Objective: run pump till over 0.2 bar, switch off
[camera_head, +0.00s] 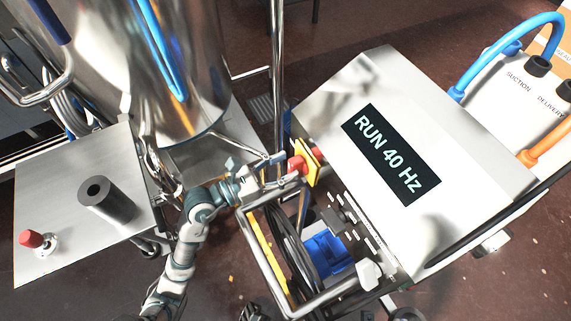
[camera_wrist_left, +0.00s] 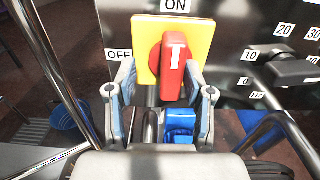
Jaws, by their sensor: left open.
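The pump cabinet's display (camera_head: 391,153) reads RUN 40 HZ. The red rotary switch (camera_head: 297,165) sits on a yellow plate on the cabinet's left side. In the left wrist view the red switch knob (camera_wrist_left: 173,68) stands upright, towards the ON label (camera_wrist_left: 175,5); the OFF label (camera_wrist_left: 118,55) is at its left. My left gripper (camera_head: 277,170) is open close to the switch. In the wrist view its fingers (camera_wrist_left: 161,95) stand either side of the knob's lower end, with gaps; contact is not visible. No pressure reading is legible. I see no right gripper.
A black dial (camera_wrist_left: 292,70) with a 0 to 30 scale is right of the switch. Blue (camera_head: 500,50) and orange (camera_head: 549,141) hoses join the SUCTION and DELIVERY ports. A steel tank (camera_head: 185,85) stands behind my left arm. A side table (camera_head: 75,170) holds a dark cylinder (camera_head: 108,201) and a red-topped fitting (camera_head: 32,239).

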